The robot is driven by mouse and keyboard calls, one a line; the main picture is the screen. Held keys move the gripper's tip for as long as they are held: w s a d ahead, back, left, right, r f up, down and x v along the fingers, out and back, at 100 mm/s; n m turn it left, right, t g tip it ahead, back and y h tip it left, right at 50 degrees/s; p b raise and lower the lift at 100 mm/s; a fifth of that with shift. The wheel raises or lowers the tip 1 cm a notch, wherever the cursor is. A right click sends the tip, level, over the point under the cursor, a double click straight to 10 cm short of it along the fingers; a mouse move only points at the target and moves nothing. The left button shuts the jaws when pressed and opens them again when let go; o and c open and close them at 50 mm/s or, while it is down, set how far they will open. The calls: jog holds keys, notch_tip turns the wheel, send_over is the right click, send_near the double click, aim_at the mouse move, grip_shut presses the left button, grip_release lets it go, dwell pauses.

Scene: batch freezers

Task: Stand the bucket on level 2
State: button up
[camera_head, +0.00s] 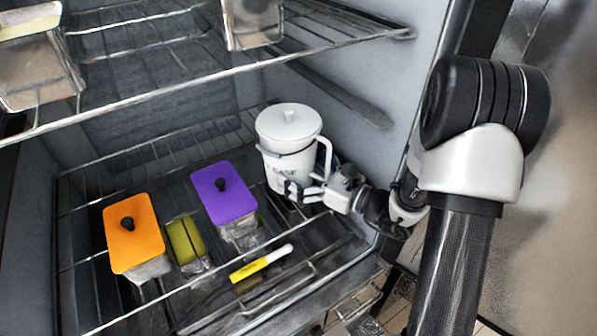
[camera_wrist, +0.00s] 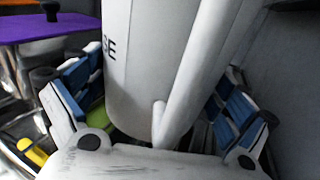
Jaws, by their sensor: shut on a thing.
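The bucket (camera_head: 290,158) is white with a lid, a round knob, a side handle and dark lettering. It is upright at the right side of a wire shelf (camera_head: 160,303) inside the freezer. Whether its base touches the wires is hard to tell. My gripper (camera_head: 306,190) comes from the right and is shut on the bucket low down. In the wrist view the bucket (camera_wrist: 130,75) fills the middle between the two fingers (camera_wrist: 160,110), with its handle toward the camera. The bucket's base is partly hidden by my gripper.
On the same shelf are a purple-lidded container (camera_head: 224,192), an orange-lidded container (camera_head: 134,232), a yellow-green block (camera_head: 186,241) and a yellow marker (camera_head: 261,263) with a white end. An upper wire shelf (camera_head: 225,72) holds metal containers. The freezer's right wall (camera_head: 372,60) is close to the bucket.

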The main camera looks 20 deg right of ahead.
jog(key=shift+f, duration=0.3)
jog(key=shift+f, duration=0.15)
jog(key=o, duration=1.4)
jog(key=shift+s+d, duration=0.15)
jog(key=v, duration=1.1)
jog(key=shift+s+d, duration=0.2)
jog(key=shift+s, duration=0.05)
